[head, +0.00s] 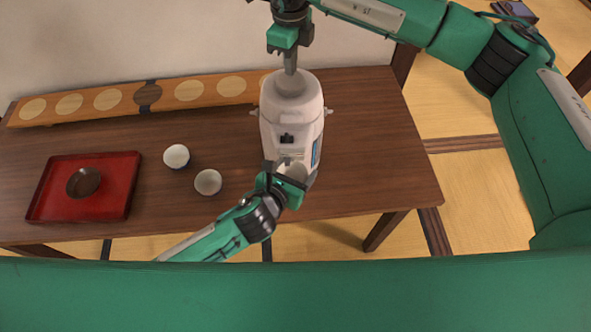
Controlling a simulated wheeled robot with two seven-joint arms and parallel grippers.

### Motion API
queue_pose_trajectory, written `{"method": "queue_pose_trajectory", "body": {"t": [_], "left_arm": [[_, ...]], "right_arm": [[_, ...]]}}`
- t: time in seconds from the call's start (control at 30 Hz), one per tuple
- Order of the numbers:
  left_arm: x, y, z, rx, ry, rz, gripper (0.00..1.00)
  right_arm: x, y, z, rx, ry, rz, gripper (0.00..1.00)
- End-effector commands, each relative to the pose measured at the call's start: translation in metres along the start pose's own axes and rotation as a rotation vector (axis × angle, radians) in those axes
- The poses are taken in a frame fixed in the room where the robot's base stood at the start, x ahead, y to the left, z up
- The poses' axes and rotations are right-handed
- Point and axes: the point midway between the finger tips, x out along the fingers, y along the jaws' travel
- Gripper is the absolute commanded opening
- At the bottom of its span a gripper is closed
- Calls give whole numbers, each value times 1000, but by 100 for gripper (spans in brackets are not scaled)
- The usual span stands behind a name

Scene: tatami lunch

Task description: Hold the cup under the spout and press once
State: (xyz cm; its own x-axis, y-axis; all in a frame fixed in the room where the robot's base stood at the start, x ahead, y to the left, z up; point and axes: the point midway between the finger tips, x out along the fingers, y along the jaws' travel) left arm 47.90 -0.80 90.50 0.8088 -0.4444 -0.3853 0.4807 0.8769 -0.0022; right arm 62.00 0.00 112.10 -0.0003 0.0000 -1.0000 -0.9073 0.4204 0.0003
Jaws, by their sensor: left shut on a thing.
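A white air pot (287,120) stands upright on the dark wooden table, with a dark spout part on its front. My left gripper (288,170) is shut on a pale cup (294,168) at the front of the pot, below the spout. The gripper partly hides the cup, and I cannot see the exact gap to the spout. My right gripper (290,65) points down over the pot's top, its fingers together and empty. Its tips are at or just above the lid; I cannot tell if they touch.
Two small cups (176,156) (208,182) stand left of the pot. A red tray (120,204) with a dark bowl (84,182) lies farther left. A long wooden board (128,100) with round pale spots runs along the back. The table (375,150) is clear right of the pot.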

Motion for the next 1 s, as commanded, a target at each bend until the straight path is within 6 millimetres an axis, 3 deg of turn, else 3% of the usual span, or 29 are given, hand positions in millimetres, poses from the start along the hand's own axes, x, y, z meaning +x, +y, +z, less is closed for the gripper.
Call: {"method": "queue_pose_trajectory", "body": {"t": [1.0], "left_arm": [[9, 6, 5, 1, -2, 2, 44]], "right_arm": [[0, 0, 0, 0, 0, 0, 0]]}}
